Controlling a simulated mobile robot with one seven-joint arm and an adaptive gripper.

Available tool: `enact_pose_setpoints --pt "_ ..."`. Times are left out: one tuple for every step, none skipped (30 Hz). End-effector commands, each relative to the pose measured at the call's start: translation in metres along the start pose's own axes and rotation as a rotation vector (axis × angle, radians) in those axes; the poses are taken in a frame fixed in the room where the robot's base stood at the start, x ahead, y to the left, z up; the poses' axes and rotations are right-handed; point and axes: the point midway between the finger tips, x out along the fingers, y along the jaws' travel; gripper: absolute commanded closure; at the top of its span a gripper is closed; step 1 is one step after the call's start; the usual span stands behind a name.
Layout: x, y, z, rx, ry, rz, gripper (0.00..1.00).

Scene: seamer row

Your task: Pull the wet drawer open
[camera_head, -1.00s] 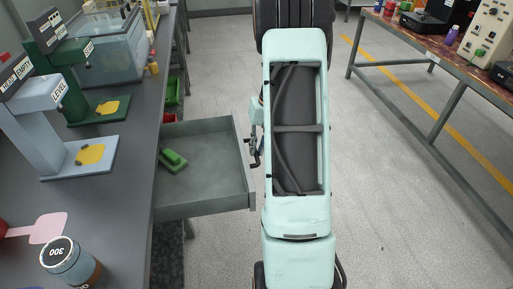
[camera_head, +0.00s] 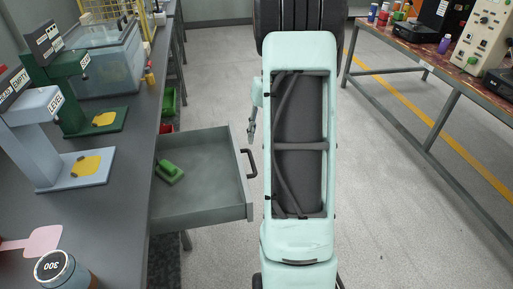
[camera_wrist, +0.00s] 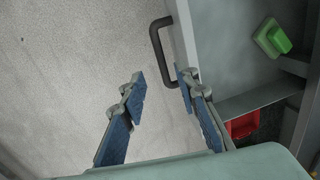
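A grey drawer (camera_head: 205,213) stands pulled out from under the dark workbench (camera_head: 120,200). A green block-like item (camera_head: 170,172) lies inside it; it also shows in the wrist view (camera_wrist: 272,38). The dark bar handle (camera_head: 250,163) on the drawer front is free in the head view. In the wrist view the handle (camera_wrist: 155,40) lies just beyond my fingertips, its lower end close to the right finger; I cannot tell if they touch. My gripper (camera_wrist: 160,88) is open, with nothing between its fingers. In the head view it is mostly hidden beside my arm (camera_head: 252,125).
A green bin (camera_head: 169,100) and a red one (camera_wrist: 242,126) sit below the bench. Another table (camera_head: 425,52) is at right. Open floor lies between.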

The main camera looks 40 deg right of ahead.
Motion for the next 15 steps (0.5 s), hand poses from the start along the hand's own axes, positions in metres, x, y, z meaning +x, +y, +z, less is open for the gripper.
enact_pose_setpoints --pt "-0.008 0.0 -0.001 0.0 0.003 0.001 0.71" --pt "-0.011 0.0 -0.001 0.0 0.002 0.001 0.71" --pt "-0.016 0.0 -0.001 0.0 0.002 0.001 0.71" --pt "-0.018 0.0 -0.001 0.0 0.002 0.001 0.71" --pt "-0.02 0.0 0.0 0.0 0.001 0.001 0.71" --pt "-0.022 0.0 0.0 0.0 0.0 0.001 0.71" --pt "-0.023 0.0 0.0 0.0 0.0 0.001 0.71" --pt "-0.023 0.0 0.0 0.0 -0.001 0.001 0.71" --pt "-0.024 0.0 0.0 0.0 -0.001 0.001 0.71" --pt "-0.024 0.0 0.0 0.0 -0.001 0.001 0.71" --pt "-0.024 0.0 0.0 0.0 -0.001 0.001 0.71" --pt "-0.024 0.0 0.0 0.0 -0.001 0.001 0.71" --pt "-0.024 0.0 0.0 0.0 -0.001 0.001 0.71" --pt "-0.024 0.0 0.0 0.0 -0.001 0.001 0.71" --pt "-0.024 0.0 0.0 0.0 -0.001 0.001 0.71"
